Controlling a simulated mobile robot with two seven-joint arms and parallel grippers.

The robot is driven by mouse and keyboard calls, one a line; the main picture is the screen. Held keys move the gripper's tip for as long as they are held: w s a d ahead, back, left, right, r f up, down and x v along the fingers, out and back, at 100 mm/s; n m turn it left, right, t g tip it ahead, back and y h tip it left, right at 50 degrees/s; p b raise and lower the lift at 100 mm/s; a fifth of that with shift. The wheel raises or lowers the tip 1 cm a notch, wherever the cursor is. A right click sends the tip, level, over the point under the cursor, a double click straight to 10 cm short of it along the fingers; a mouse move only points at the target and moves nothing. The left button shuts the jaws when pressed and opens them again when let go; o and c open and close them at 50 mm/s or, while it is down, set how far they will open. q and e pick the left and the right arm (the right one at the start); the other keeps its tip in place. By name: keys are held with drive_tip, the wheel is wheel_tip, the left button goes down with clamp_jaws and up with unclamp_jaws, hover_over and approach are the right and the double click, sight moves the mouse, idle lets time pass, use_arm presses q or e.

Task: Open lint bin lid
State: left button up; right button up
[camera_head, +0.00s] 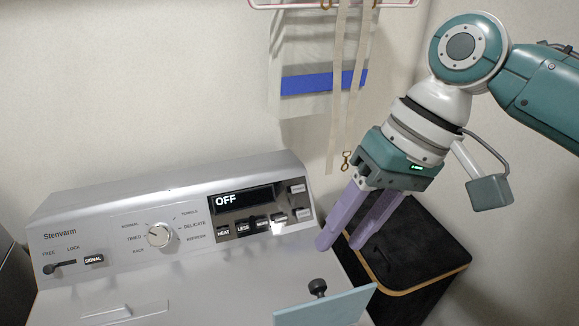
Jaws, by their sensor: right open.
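My right gripper (342,240) comes in from the upper right with its two purple fingers apart and nothing between them. Its fingers point down over the right edge of the washer top, in front of a black box (425,240) with a tan rim. The box's top looks dark, and the fingers partly cover it. A pale blue panel (330,308) with a black knob (317,288) shows at the bottom, below the fingers and apart from them. I cannot tell for sure which of these is the lint bin lid. My left gripper is not in view.
The washer (215,292) has a raised control panel with a white dial (159,235) and a display reading OFF (243,199). A white bag with a blue stripe (325,82) and hanging straps is on the wall behind my right gripper.

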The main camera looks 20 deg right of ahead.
sight(320, 295)
drive_tip(key=shift+a+r+n, duration=0.25)
drive_tip(key=shift+n, duration=0.45)
drive_tip(key=shift+c, duration=0.7)
drive_tip(key=a+r+n, duration=0.1)
drive_tip(key=n, duration=0.2)
drive_tip(key=a+n+h+p, duration=0.1)
drive_tip(key=n, duration=0.3)
drive_tip(key=r+n, duration=0.1)
drive_tip(key=n, duration=0.3)
drive_tip(key=shift+s+a+r, duration=0.3)
drive_tip(key=shift+a, duration=0.1)
drive_tip(key=c, duration=0.5)
drive_tip(key=n, duration=0.3)
drive_tip(key=r+n+h, duration=0.1)
drive_tip(key=n, duration=0.2)
drive_tip(key=s+a+n+p, duration=0.1)
drive_tip(key=n, duration=0.2)
drive_tip(key=shift+r+h, duration=0.15)
drive_tip(key=shift+h, duration=0.25)
clamp_jaws()
drive_tip(key=f+n, duration=0.3)
drive_tip(key=n, duration=0.1)
drive_tip(key=f+n+h+p, duration=0.1)
drive_tip(key=f+n, duration=0.2)
drive_tip(key=n, duration=0.2)
drive_tip(key=s+f+n+h+p, duration=0.1)
drive_tip(key=f+n, duration=0.2)
drive_tip(key=n, duration=0.1)
drive_tip(key=shift+d+n, duration=0.15)
drive_tip(key=shift+n, duration=0.25)
